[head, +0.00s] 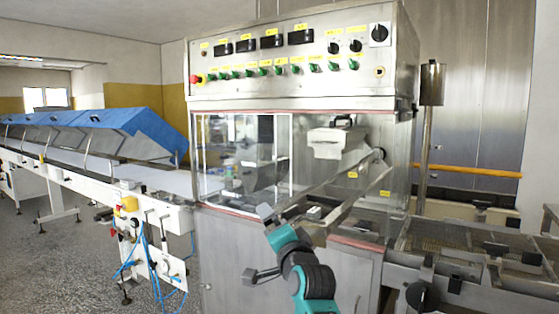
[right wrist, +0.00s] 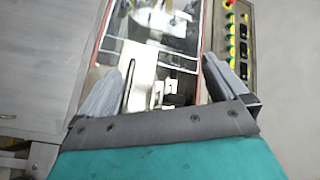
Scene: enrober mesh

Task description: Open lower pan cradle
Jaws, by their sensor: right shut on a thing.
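The steel enrober (head: 290,60) fills the middle of the head view, with clear panels (head: 245,150) below its control box. My right gripper (head: 277,214) is at the enrober's front, by the lower edge of the clear panels. In the right wrist view its two fingers (right wrist: 163,85) stand apart, with white fittings (right wrist: 158,93) seen beyond them. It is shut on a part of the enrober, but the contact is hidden. I cannot pick out the lower pan cradle for certain. My left gripper is not in view.
A conveyor with blue covers (head: 130,125) runs off to the left. Blue hoses (head: 145,255) hang below it. A mesh conveyor bed (head: 470,245) extends right, and a steel post with a cylinder (head: 432,85) stands behind it. Speckled floor (head: 60,270) is clear at lower left.

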